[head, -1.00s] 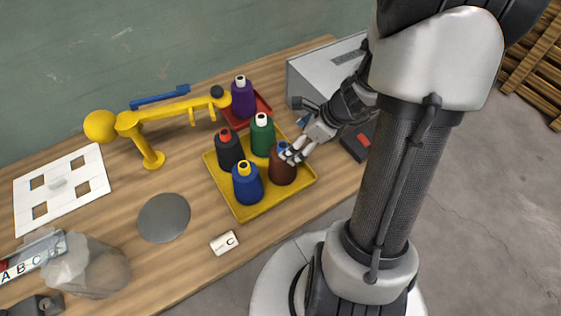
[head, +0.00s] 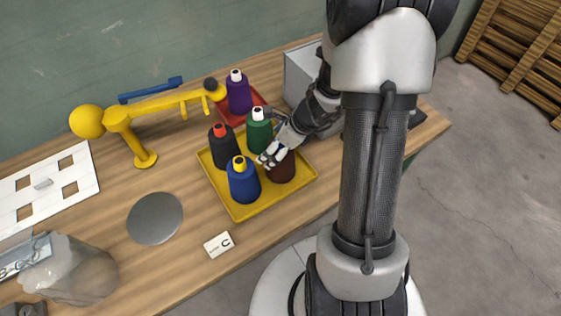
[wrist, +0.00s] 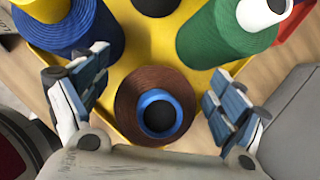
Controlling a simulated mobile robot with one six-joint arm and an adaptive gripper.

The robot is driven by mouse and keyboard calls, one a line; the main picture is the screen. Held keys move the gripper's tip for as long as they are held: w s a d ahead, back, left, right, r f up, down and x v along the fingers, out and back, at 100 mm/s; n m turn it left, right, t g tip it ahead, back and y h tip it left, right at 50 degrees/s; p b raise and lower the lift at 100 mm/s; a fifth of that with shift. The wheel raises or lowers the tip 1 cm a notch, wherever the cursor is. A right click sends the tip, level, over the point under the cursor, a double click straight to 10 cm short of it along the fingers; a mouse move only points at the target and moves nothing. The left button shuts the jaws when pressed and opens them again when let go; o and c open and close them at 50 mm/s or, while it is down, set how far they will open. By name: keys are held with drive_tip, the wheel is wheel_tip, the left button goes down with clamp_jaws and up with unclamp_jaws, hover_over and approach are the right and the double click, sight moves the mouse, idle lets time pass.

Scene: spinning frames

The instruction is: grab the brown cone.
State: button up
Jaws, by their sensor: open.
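The brown cone (head: 283,169) stands upright in the front right part of the yellow tray (head: 241,211). In the head view my gripper (head: 271,154) hangs over it and hides its top. In the wrist view the brown cone (wrist: 138,96), with a blue tip around a dark hole, sits between the two open fingers of my gripper (wrist: 150,100). The left finger has a gap to the cone, and the right finger is also apart from it.
A blue cone (head: 243,181), a black cone (head: 223,150) and a green cone (head: 259,134) share the tray close by. A purple cone (head: 238,95) stands on a red tray behind. A yellow arm-like stand (head: 144,157) is at left. A grey disc (head: 155,218) lies left of the tray.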

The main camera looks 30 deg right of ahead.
drive_tip(key=shift+r, duration=0.1)
drive_tip(key=shift+c, duration=0.6)
clamp_jaws()
idle(0.5)
